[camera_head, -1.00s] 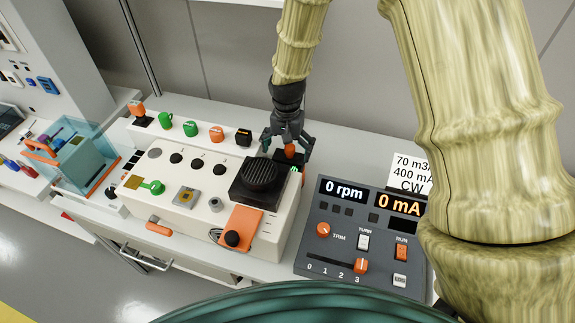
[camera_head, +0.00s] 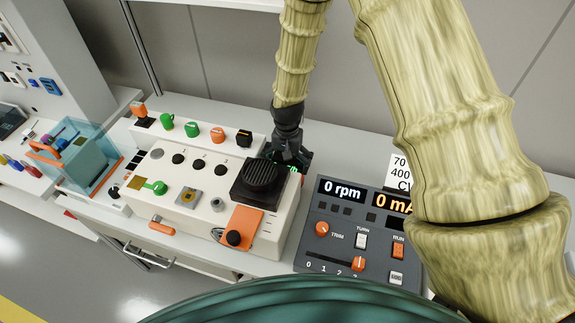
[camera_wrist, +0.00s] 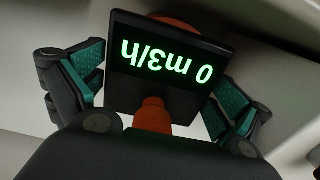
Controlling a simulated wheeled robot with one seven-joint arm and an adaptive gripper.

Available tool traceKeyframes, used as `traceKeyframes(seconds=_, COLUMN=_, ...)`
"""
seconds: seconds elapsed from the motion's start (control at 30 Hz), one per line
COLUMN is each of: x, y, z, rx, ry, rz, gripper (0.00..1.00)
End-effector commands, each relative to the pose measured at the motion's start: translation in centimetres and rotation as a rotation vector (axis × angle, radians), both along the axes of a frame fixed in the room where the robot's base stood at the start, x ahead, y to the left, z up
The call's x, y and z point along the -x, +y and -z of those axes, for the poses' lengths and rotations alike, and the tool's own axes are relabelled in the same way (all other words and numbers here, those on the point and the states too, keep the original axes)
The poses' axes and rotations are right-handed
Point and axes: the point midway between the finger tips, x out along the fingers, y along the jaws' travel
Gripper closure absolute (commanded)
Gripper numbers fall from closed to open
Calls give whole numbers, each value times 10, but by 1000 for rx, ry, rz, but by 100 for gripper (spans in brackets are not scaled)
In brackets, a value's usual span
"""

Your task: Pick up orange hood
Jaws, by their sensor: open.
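My gripper (camera_head: 290,160) is low at the back right corner of the white console, pointing down. In the wrist view its two teal-padded fingers (camera_wrist: 160,78) are spread, one on each side of a black display (camera_wrist: 165,62) reading "0 m3/h" upside down. An orange part, seemingly the orange hood (camera_wrist: 153,116), shows as a stem below the display, with more orange above its top edge. The fingers look apart from it, with nothing clasped.
The white console (camera_head: 147,218) carries a black round-grilled unit (camera_head: 260,180) close left of my gripper. A grey control panel (camera_head: 340,215) stands to the right. Coloured caps line the console's back ledge, and another orange piece on a black base (camera_head: 139,109) stands at its left end.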

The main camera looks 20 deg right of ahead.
Motion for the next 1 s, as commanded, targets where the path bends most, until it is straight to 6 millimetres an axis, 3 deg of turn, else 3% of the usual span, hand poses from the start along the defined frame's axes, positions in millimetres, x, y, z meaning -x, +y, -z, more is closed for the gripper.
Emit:
traceKeyframes(seconds=0.2, x=0, y=0, z=0, rx=0, ry=0, rz=0, gripper=0)
traceKeyframes(seconds=0.43, x=0, y=0, z=0, rx=0, ry=0, rz=0, gripper=41)
traceKeyframes(seconds=0.77, x=0, y=0, z=-2, rx=0, ry=0, rz=0, gripper=42)
traceKeyframes(seconds=1.0, x=-1, y=0, z=-23, rx=-1, ry=-3, rz=-1, gripper=42)
